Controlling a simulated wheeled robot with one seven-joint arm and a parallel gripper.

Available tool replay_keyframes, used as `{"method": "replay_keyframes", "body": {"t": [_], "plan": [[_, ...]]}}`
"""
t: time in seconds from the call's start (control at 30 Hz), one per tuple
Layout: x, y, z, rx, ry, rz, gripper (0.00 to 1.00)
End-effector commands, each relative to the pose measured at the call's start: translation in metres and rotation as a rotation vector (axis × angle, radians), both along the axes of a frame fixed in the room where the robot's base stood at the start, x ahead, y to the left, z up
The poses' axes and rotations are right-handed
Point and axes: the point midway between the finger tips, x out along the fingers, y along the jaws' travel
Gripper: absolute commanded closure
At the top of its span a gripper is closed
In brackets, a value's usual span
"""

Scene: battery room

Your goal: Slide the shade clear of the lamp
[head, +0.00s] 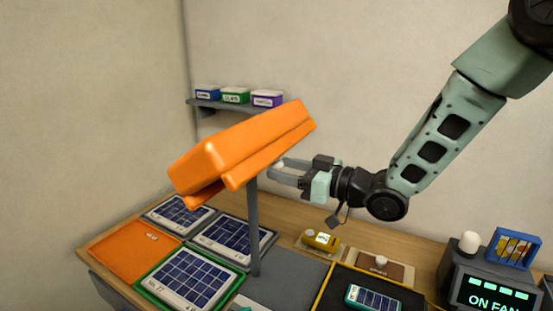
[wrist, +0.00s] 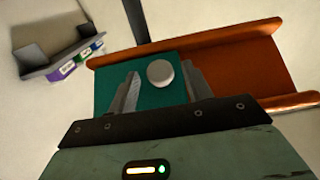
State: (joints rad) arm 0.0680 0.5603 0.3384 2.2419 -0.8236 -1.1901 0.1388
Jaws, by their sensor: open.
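The orange lamp (head: 245,145) sits tilted on a grey post (head: 254,230) above the table. In the wrist view its orange channel (wrist: 235,65) has raised rails along both sides. A teal plate, which looks like the shade (wrist: 108,88), lies between the rails at the left part of the channel and bears a round white knob (wrist: 160,73). My gripper (head: 273,173) is at the lamp's right side in the head view. Its fingers (wrist: 162,92) are open, one on each side of the knob; I cannot tell whether they touch it.
A wall shelf (head: 225,104) with blue, green and purple boxes stands behind the lamp. The table holds several solar panels (head: 187,277), an orange mat (head: 130,250), a yellow block (head: 321,240), a brown plate with a knob (head: 380,268) and a display unit (head: 490,290) at right.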

Motion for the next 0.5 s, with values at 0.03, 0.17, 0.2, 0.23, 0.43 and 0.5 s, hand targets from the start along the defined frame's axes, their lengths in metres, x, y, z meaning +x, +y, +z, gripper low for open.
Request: {"method": "replay_keyframes", "body": {"t": [0.03, 0.17, 0.2, 0.23, 0.43, 0.5], "plan": [[0.004, 0.007, 0.002, 0.001, 0.001, 0.002, 0.5], [0.012, 0.017, 0.001, 0.001, 0.001, 0.001, 0.5], [0.013, 0.019, 0.001, 0.0, 0.0, 0.001, 0.5], [0.013, 0.02, 0.001, 0.0, 0.0, 0.001, 0.5], [0.015, 0.022, 0.0, -0.001, -0.001, 0.0, 0.5], [0.015, 0.022, 0.0, -0.001, -0.001, 0.0, 0.5]]}}
